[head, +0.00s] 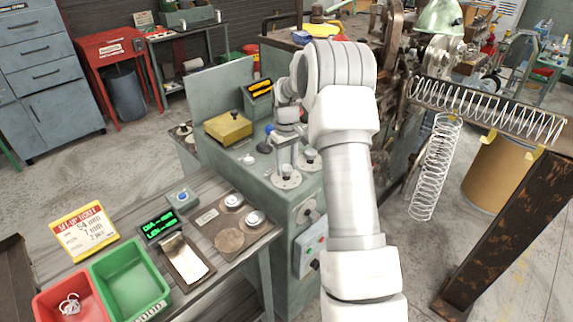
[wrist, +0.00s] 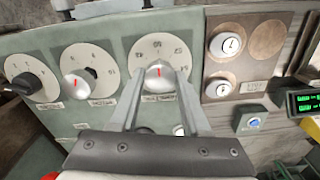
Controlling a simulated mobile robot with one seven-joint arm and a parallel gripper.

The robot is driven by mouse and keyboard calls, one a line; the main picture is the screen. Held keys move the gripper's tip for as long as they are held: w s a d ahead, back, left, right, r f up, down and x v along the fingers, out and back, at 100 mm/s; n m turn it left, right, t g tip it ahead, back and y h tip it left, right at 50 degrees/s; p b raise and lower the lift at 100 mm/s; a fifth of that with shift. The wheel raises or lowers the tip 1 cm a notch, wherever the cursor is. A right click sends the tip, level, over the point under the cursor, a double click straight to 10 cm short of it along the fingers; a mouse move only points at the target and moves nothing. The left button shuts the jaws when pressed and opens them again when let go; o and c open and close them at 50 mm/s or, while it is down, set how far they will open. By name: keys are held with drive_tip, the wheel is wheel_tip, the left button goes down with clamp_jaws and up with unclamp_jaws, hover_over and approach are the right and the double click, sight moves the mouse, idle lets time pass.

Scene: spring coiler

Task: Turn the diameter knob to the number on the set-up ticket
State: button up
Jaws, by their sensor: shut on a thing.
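In the wrist view my gripper (wrist: 158,76) is shut on a white knob (wrist: 157,70) with a red mark, at the middle of a round numbered dial (wrist: 158,46). The red mark points up in that view. The label under this dial is too blurred to read surely. In the head view my gripper (head: 286,164) reaches down onto the grey machine top, its fingertips partly hidden.
Left of the held knob in the wrist view are another white knob (wrist: 75,84) and a black knob (wrist: 27,84). A green-lit display (head: 158,225) and red and green bins (head: 130,283) sit on the bench.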

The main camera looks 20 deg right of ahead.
clamp_jaws()
drive_tip(key=m+b, duration=0.1)
drive_tip(key=m, duration=0.3)
drive_tip(key=shift+m, duration=0.3)
drive_tip(key=m+b, duration=0.1)
drive_tip(key=m, duration=0.4)
drive_tip(key=shift+m, duration=0.3)
drive_tip(key=m, duration=0.9)
drive_tip(key=shift+m+p, duration=0.35)
drive_tip(key=shift+m, duration=0.05)
